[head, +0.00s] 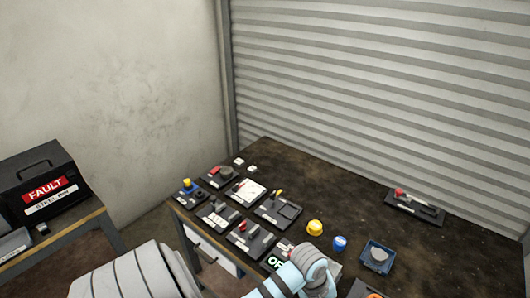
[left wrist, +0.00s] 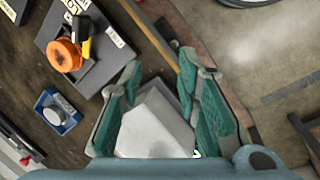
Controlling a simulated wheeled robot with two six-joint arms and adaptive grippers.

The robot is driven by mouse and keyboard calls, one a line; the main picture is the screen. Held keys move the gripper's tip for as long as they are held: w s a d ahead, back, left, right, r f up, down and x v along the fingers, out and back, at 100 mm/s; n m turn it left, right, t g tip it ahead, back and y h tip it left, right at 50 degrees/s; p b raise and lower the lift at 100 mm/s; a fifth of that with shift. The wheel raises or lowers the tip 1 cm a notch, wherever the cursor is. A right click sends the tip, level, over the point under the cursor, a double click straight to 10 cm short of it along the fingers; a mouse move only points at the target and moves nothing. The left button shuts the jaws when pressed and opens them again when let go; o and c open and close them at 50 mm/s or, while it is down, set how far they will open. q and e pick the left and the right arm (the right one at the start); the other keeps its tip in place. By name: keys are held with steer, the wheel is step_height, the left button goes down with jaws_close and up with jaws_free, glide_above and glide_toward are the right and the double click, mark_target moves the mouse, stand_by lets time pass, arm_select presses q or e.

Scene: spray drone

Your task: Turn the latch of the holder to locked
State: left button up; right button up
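In the left wrist view, a dark plate at the upper left carries an orange round part (left wrist: 66,54) with a black and yellow lever (left wrist: 84,38) beside it. I take this to be the holder and its latch. Only a bit of orange (head: 374,295) shows at the bottom edge of the head view. My left gripper (left wrist: 158,75) is to the right of it, apart from it. Its green fingers are spread on either side of a pale grey block (left wrist: 160,130). I cannot tell whether they press on it. In the head view my left gripper (head: 315,265) is above the table's front.
A blue tray (head: 378,255) with a grey part, a yellow knob (head: 314,228) and a blue knob (head: 339,243) stand close by. Several dark device plates fill the table's left part. A red-ended device (head: 415,207) lies at the back right. The table's back middle is clear.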

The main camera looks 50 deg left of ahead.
arm_select(q)
steer(key=s+a+f+m, duration=0.1)
steer(key=s+f+m, duration=0.1)
steer(key=s+f, duration=0.2)
steer(key=s+a+f+m+y+b, duration=0.1)
steer(key=s+f, duration=0.4)
steer(key=f, duration=0.6)
steer(key=s+a+f+m+y, duration=0.1)
steer(key=s+a+f+m, duration=0.2)
steer(key=s+f+m, duration=0.2)
step_height(320, 180, down, 3)
steer(key=shift+s+a+r+b, duration=0.1)
steer(key=shift+s+a+b, duration=0.05)
steer(key=shift+a+b, duration=0.15)
